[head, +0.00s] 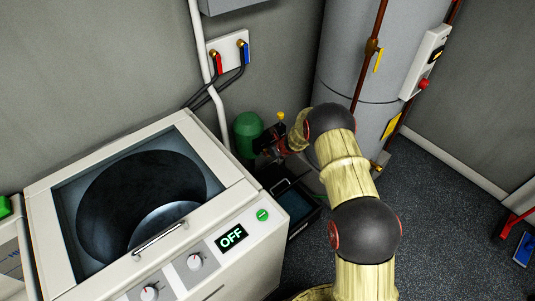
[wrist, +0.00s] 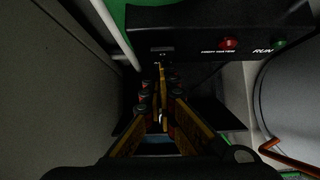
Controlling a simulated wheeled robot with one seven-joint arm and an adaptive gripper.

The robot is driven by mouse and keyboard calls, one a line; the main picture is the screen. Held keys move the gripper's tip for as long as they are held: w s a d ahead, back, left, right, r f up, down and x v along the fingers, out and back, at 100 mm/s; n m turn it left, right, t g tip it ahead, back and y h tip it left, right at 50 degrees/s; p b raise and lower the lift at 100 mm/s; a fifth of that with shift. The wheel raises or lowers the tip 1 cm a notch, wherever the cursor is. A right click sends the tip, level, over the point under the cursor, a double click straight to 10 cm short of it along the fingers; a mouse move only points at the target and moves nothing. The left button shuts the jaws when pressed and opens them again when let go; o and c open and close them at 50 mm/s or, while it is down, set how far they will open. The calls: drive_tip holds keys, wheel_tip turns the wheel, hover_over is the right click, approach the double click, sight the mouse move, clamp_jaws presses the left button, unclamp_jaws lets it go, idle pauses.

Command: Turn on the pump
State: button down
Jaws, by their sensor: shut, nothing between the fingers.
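A green rounded body (head: 247,132), apparently part of the pump, stands against the wall beyond the washer in the head view. In the wrist view a black control box (wrist: 190,22) has a red button or lamp (wrist: 228,43) and a smaller green one (wrist: 280,44) beside the word RUN. My gripper (head: 266,148) is next to the green body, small and partly hidden by my wrist. In the wrist view its yellow-edged fingers (wrist: 161,88) are shut and empty, pointing toward the underside of the box, left of both buttons. I cannot tell whether they touch it.
A top-loading washer (head: 245,205) with a lit OFF display stands at left. A grey tank (head: 350,60) with a red pipe and a wall box with a red button (head: 423,84) stand behind my arm. A dark tray (head: 292,198) lies on the floor. Floor at right is mostly clear.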

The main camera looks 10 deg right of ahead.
drive_tip(key=shift+r+p, duration=0.55)
drive_tip(key=shift+r, duration=0.4)
